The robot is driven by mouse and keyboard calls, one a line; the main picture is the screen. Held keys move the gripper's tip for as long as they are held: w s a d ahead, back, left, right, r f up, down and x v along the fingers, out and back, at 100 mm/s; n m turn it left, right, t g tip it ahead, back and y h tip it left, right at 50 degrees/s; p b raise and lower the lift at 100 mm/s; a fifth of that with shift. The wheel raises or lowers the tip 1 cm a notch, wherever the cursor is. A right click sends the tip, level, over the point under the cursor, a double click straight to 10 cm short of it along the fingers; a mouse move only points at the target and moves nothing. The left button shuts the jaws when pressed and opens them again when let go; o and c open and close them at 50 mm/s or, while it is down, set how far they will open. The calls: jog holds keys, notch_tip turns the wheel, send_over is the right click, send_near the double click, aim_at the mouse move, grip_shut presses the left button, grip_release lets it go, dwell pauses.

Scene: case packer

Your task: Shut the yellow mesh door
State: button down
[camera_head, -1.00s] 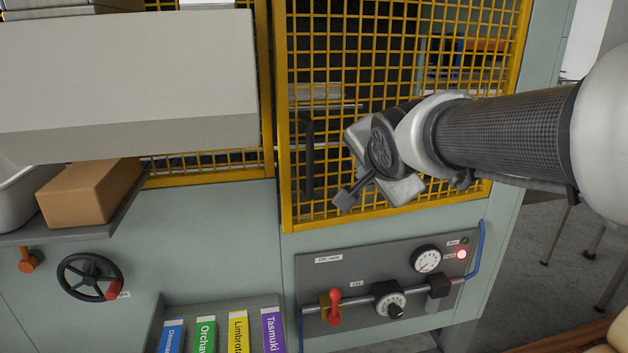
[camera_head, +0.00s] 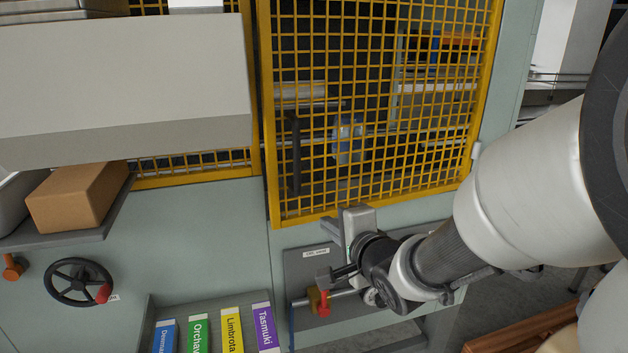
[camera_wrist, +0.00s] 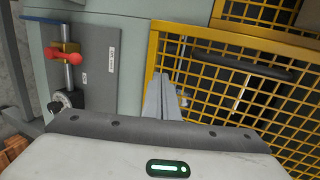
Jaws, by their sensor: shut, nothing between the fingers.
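The yellow mesh door (camera_head: 385,110) fills the upper middle of the head view, with a dark vertical handle (camera_head: 294,155) near its left edge. Its left edge is close beside the fixed yellow frame (camera_head: 252,90); I cannot tell whether a gap remains there. My gripper (camera_head: 338,226) is shut and empty, low in front of the door's bottom rail. In the wrist view the closed fingers (camera_wrist: 164,92) overlap the mesh just beside that rail (camera_wrist: 150,72), and the handle (camera_wrist: 230,66) lies beyond them. Contact with the door cannot be made out.
Below the door is a grey valve panel (camera_head: 300,262) with a red lever (camera_head: 322,304), partly hidden by my arm. A large grey box-shaped cover (camera_head: 125,80) juts out at left above a cardboard box (camera_head: 78,196). A black handwheel (camera_head: 78,281) and labelled cartons (camera_head: 232,330) are lower left.

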aim_at(307, 199)
jog(key=x, duration=0.5)
jog(key=r+b+x, duration=0.1)
jog(key=x, duration=0.1)
jog(key=shift+w+a+f, duration=0.15)
jog(key=shift+w+a, duration=0.05)
jog(key=shift+w, duration=0.3)
jog(key=shift+w+a, duration=0.2)
jog(key=shift+w, duration=0.35)
jog(key=w, duration=0.1)
jog(key=w+a, duration=0.1)
jog(key=w, duration=0.2)
jog(key=shift+w+a+f, duration=0.1)
jog(key=shift+w+a, duration=0.25)
jog(key=shift+a, duration=0.05)
jog(key=shift+a+r, duration=0.1)
jog(key=shift+r, duration=0.4)
jog(key=shift+f, duration=0.1)
